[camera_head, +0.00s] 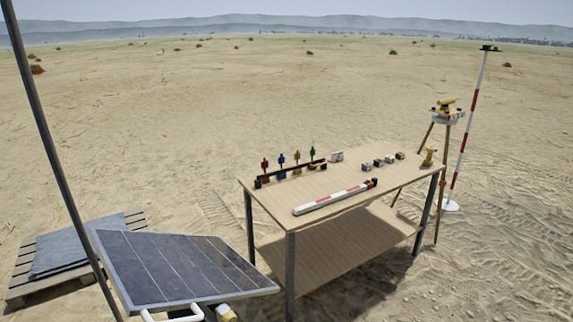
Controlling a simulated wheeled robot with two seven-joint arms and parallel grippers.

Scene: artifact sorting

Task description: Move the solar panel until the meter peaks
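The solar panel (180,268) is a dark blue tilted sheet with pale cell lines at the lower left of the head view. A white bent bar (172,316) and a small yellow and white part (226,313) show at its near edge, cut off by the frame. I cannot tell what they belong to. No meter dial or reading can be made out. Neither of my grippers is in view.
A wooden table (262,200) stands right of the panel, holding coloured figures, small blocks and a red-white bar (335,197). A dark pole (45,140) rises at left, near a pallet (20,275). A tripod (445,150) and striped pole (470,125) stand right.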

